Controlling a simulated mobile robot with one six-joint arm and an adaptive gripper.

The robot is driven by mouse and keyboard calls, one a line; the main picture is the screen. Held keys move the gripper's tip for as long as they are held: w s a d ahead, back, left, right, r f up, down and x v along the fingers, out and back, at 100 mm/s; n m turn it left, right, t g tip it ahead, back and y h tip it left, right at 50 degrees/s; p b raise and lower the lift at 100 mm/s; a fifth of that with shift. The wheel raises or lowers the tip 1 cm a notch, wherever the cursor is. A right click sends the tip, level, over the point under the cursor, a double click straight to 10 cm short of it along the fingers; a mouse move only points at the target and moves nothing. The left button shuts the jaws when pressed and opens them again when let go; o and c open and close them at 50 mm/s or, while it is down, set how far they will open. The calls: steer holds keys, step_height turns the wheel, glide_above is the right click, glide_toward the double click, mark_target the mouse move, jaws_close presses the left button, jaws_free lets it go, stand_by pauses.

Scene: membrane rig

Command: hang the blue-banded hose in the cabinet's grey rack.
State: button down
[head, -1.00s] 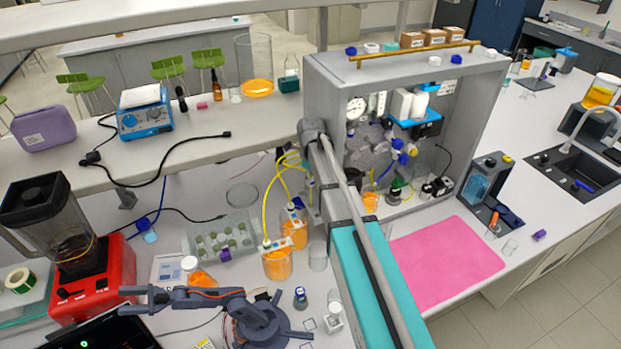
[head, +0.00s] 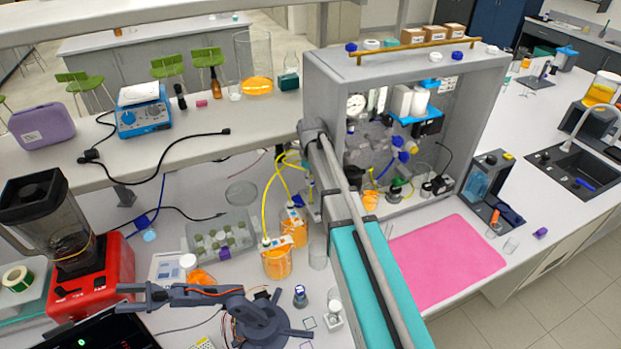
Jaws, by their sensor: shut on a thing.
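The grey cabinet (head: 483,112) stands open-fronted behind my arm, with gauges, tubing and fittings inside. I cannot make out the grey rack among them. Two yellow hoses (head: 267,200) curve up from orange-filled beakers to the cabinet's left side, where my arm partly covers them. A small blue patch shows close to the hoses beside my arm, but I cannot tell whether it is the blue band. My gripper is not visible; my grey and teal arm links rise in front of the cabinet's left edge and hide what lies behind them.
A pink mat (head: 445,262) lies right of my arm. Two orange beakers (head: 277,264), a tray of vials (head: 221,238) and a small dark desktop arm (head: 258,322) crowd the bench to the left. A brass rail (head: 415,53) and several boxes sit on the cabinet top.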

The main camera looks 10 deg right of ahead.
steer(key=shift+f+b, duration=4.15)
steer(key=shift+f, duration=0.1)
steer(key=shift+f+b, duration=0.3)
steer(key=shift+c, duration=1.8)
jaws_free()
steer(key=shift+r, duration=0.1)
step_height(320, 180, up, 12)
steer(key=p, duration=1.2)
steer(key=shift+r, duration=0.1)
steer(key=shift+p, duration=0.3)
